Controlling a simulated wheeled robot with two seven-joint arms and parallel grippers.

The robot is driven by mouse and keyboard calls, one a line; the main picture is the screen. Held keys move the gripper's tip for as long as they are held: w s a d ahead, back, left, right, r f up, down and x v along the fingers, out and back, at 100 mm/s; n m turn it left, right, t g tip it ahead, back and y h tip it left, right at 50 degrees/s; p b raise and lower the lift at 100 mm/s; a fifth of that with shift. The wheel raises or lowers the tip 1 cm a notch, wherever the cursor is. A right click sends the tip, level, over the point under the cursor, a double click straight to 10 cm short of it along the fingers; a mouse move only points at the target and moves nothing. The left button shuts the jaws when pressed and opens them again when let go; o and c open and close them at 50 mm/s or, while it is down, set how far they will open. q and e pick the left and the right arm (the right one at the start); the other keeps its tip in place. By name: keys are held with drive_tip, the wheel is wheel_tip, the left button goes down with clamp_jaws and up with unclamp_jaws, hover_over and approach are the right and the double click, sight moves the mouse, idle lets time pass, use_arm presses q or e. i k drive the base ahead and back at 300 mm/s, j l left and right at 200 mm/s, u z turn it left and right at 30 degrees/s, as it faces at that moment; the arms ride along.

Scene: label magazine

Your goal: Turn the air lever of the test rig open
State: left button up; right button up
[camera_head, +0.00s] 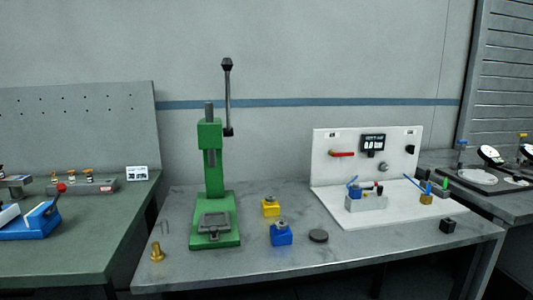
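The test rig is a white upright panel (325,170) on a white base plate (395,208), at the right of the middle table. A red lever (342,154) lies about level on the panel's left half. A small black display (373,142) with light digits sits right of it. A dark knob (410,149) and a round grey fitting (383,168) are also on the panel. I cannot tell for sure which of these is the air lever; the red one looks most like a lever. Neither of my grippers shows in the view.
A green press (215,190) with a tall handle stands left on the middle table (330,262). A yellow block (270,206), a blue block (281,234) and a dark disc (318,236) lie before the rig. Grey fixture (366,202) with blue-handled parts stands on the base plate. Side tables flank it.

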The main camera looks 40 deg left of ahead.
sight(331, 152)
drive_tip(key=u, duration=0.65)
drive_tip(key=i+l+u, duration=0.7)
drive_tip(key=l+u, duration=0.15)
drive_tip(key=l, duration=0.2)
drive_tip(key=i+l+u, duration=0.1)
drive_tip(key=l+u, duration=0.15)
drive_tip(key=l, duration=0.2)
drive_tip(key=i+l+u, duration=0.15)
drive_tip(key=l+u, duration=0.15)
drive_tip(key=l, duration=0.15)
drive_tip(key=l+u, duration=0.25)
drive_tip(key=l, duration=0.25)
drive_tip(key=l+u, duration=0.3)
drive_tip(key=l, duration=0.2)
